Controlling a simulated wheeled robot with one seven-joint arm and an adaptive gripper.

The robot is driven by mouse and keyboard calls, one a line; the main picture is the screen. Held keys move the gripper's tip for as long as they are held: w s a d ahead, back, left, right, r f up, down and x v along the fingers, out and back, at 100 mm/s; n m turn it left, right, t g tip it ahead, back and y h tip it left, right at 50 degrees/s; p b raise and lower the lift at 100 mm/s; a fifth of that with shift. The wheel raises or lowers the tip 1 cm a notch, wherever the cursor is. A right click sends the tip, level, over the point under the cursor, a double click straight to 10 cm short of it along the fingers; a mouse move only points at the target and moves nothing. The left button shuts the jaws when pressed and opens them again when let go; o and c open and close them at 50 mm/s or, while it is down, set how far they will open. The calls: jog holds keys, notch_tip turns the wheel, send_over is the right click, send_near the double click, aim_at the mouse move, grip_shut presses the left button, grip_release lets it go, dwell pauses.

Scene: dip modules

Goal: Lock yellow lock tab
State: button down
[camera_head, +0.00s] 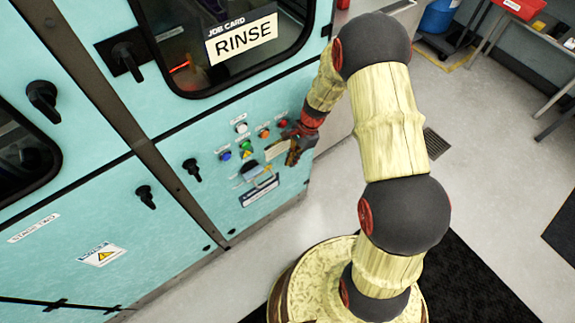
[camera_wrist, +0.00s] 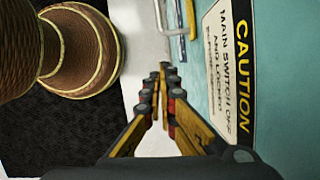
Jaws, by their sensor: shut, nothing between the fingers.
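In the head view a small yellow piece (camera_head: 264,181), likely the yellow lock tab, shows at the switch area low on the turquoise panel. It is too small to make out its position. In the wrist view a yellow bar (camera_wrist: 173,14) and a blue bar (camera_wrist: 190,20) stand at the top edge, beyond my fingertips; I cannot tell which part is the tab. My gripper (camera_head: 293,156) is beside the panel, right of the switch area. In the wrist view my gripper (camera_wrist: 164,70) is shut and empty, its fingertips apart from the bars.
A caution label (camera_wrist: 228,75) is on the panel right of my fingers. Coloured buttons, including a green one (camera_head: 245,145) and an orange one (camera_head: 263,132), sit above the switch area. Black handles (camera_head: 191,169) project from the doors at left. Grey floor (camera_head: 470,135) is open at right.

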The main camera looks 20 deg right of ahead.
jog(key=p+v, duration=0.1)
jog(key=v, duration=0.5)
jog(key=shift+r+p, duration=0.25)
jog(key=shift+p, duration=0.1)
jog(key=s+r+n+g, duration=0.1)
jog(key=s+r+n, duration=0.3)
jog(key=s+n, duration=0.3)
jog(key=s+r+n+t+h, duration=0.1)
jog(key=s+r, duration=0.4)
jog(key=r, duration=0.5)
jog(key=s+a+r+n+t+h, duration=0.1)
jog(key=s+r+n+t, duration=0.3)
jog(key=r, duration=0.7)
jog(key=s+a+r+n+t+h, duration=0.1)
jog(key=s+r+n+t, duration=0.1)
jog(key=s+r, duration=0.4)
notch_tip(320, 180, up, 5)
jog(key=shift+r+n+h, duration=0.1)
jog(key=shift+n+h, duration=0.2)
jog(key=shift+n, duration=0.4)
jog(key=shift+s, duration=0.1)
